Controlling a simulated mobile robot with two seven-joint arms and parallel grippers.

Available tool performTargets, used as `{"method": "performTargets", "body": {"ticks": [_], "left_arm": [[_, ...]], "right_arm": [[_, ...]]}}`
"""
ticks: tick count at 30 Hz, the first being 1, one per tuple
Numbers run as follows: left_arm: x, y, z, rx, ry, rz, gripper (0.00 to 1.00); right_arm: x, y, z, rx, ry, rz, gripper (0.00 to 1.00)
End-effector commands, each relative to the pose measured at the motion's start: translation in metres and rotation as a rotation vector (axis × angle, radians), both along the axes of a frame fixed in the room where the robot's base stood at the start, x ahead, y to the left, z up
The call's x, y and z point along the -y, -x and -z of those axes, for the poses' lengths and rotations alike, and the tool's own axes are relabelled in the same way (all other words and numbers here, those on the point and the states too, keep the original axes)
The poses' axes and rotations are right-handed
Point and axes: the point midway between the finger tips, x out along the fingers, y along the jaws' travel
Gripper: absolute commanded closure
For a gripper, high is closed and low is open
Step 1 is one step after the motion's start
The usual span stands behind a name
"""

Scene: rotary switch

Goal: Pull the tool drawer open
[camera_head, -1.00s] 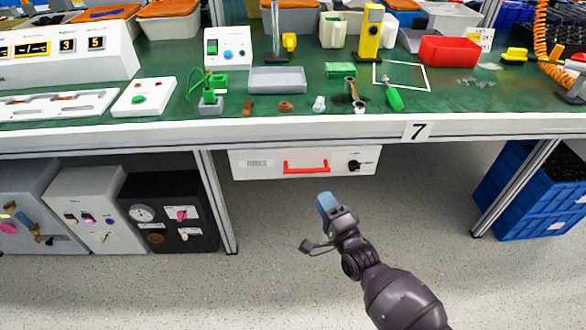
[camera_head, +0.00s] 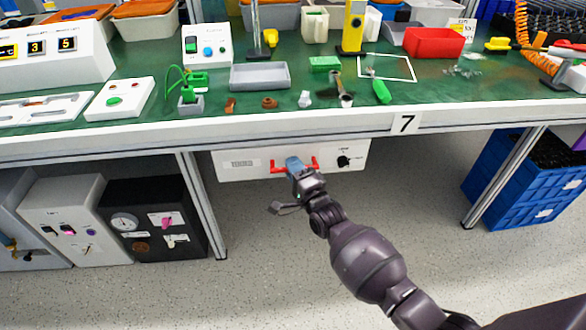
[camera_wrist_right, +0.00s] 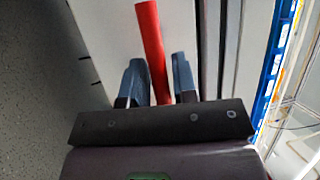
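The tool drawer (camera_head: 225,170) is a white front under the workbench, shut, with a red bar handle (camera_head: 313,163) and a black rotary knob (camera_head: 344,161) right of it. My right gripper (camera_head: 293,163) is at the handle and covers its middle in the head view. In the right wrist view, the red handle (camera_wrist_right: 151,45) runs between the two blue-grey fingers of the gripper (camera_wrist_right: 158,80). My left gripper is not in view.
The workbench edge (camera_head: 300,131) runs just above the drawer. A table leg (camera_head: 202,205) and a black panel box (camera_head: 150,245) stand to the left. Blue crates (camera_head: 510,190) stand at the right. The floor below the drawer is clear.

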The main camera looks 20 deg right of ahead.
Motion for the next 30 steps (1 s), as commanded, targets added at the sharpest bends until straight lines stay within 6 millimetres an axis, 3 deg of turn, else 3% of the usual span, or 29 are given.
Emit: {"method": "performTargets", "body": {"ticks": [8, 13, 30], "left_arm": [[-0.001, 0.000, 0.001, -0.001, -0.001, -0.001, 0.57], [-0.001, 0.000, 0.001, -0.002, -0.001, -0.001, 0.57], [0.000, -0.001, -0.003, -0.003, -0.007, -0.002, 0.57]], "right_arm": [[0.000, -0.001, 0.000, 0.000, 0.000, 0.000, 0.75], [0.000, -0.001, 0.000, 0.000, 0.000, 0.000, 1.00], [-0.002, 0.010, -0.002, 0.001, 0.000, 0.000, 1.00]]}}
